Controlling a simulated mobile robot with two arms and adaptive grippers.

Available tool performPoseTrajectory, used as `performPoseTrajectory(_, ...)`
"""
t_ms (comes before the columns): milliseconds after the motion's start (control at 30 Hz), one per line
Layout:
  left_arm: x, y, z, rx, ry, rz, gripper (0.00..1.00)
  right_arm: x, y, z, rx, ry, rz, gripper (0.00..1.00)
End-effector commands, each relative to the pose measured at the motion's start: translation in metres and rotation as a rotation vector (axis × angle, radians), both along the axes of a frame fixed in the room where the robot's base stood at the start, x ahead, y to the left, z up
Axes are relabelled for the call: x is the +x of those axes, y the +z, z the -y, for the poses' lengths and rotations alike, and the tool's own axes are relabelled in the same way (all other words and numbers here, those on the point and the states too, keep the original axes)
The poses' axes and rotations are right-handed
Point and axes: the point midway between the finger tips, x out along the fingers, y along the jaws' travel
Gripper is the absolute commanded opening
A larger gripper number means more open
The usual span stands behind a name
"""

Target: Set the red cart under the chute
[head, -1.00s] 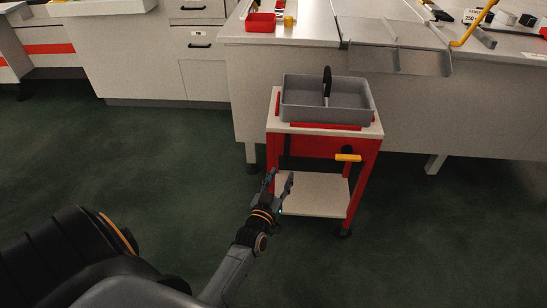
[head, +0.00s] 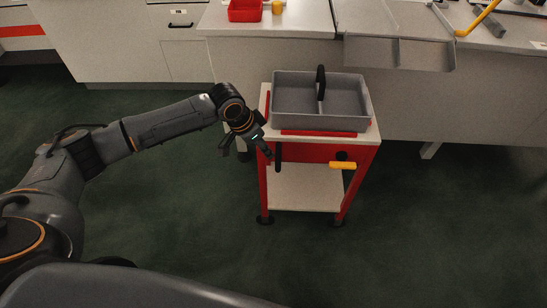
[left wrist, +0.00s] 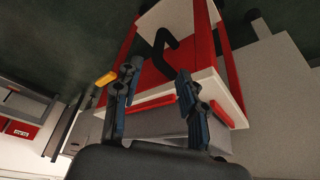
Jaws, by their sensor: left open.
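The red cart (head: 350,185) has a pale top, a pale lower shelf and a grey divided tray (head: 293,117) on it. A black bent handle (head: 278,156) and a yellow handle (head: 343,165) are on its front. My left gripper (head: 247,152) is open and empty at the cart's left front corner, near the black handle. In the left wrist view its spread fingers (left wrist: 158,72) face the cart's red front (left wrist: 205,45), with the black handle (left wrist: 158,50) beyond them. The grey sloped trough at the bench edge (head: 420,55) looks like the chute. My right gripper is out of view.
The white bench (head: 310,20) runs behind the cart, with a red bin (head: 245,10) and a yellow cup (head: 278,7) on it. White drawers (head: 140,40) stand at the back left. Green floor (head: 450,240) is clear in front and to the right.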

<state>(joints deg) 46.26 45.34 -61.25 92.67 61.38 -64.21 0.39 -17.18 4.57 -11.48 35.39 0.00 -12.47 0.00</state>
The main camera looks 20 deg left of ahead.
Motion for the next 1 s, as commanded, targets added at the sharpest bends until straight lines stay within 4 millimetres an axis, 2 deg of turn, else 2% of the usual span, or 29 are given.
performPoseTrajectory(300,0.019,-0.063,0.018,0.0,-0.001,0.0,0.41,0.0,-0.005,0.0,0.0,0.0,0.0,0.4)
performPoseTrajectory(500,0.029,-0.096,0.027,-0.001,0.0,0.001,0.41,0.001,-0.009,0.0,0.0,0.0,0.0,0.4)
performPoseTrajectory(700,0.035,-0.113,0.032,-0.002,-0.001,0.003,0.41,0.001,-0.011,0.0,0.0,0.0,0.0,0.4)
performPoseTrajectory(1000,0.036,-0.116,0.033,-0.001,-0.001,0.003,0.41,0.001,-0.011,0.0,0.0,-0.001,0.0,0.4)
